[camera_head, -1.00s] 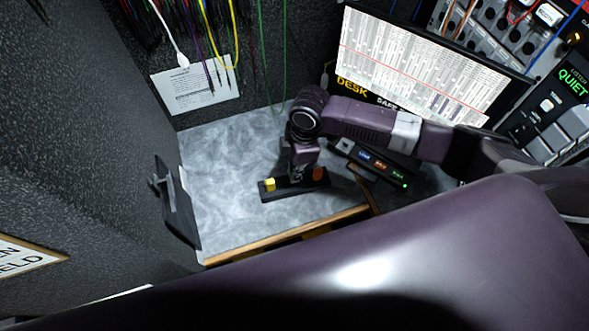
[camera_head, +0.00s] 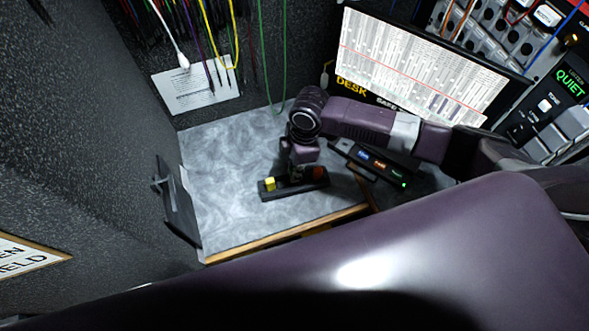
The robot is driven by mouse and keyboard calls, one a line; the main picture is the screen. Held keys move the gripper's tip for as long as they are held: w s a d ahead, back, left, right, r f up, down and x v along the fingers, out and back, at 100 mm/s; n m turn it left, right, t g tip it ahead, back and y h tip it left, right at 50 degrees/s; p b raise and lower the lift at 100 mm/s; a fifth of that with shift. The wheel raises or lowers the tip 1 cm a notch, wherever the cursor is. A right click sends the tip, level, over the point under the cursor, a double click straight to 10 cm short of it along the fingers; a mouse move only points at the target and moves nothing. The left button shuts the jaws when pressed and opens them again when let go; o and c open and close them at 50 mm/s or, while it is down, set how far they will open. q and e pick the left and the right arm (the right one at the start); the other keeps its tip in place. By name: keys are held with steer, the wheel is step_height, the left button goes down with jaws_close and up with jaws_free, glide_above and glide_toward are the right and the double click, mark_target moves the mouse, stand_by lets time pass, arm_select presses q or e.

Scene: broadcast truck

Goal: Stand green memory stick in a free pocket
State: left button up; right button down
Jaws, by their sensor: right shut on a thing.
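A low black holder (camera_head: 296,192) with a row of pockets lies on the grey desk. A yellow stick (camera_head: 270,184) stands near its left end and a red stick (camera_head: 318,173) near its right end. My right gripper (camera_head: 294,178) points down over the middle of the holder, between these two sticks. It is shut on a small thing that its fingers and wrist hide. My left gripper is not in view.
A black unit with lit buttons (camera_head: 375,164) lies right of the holder, under my right forearm. A lit screen (camera_head: 420,70) stands behind. Cables hang over the back of the desk. The desk's left part (camera_head: 222,180) is clear.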

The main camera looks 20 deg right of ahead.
steer(key=shift+f+b, duration=0.7)
steer(key=shift+f, duration=1.05)
steer(key=c, duration=1.8)
jaws_free()
steer(key=shift+c, duration=0.2)
step_height(320, 180, up, 12)
steer(key=d, duration=0.1)
steer(key=shift+d, duration=0.2)
steer(key=shift+s, duration=0.1)
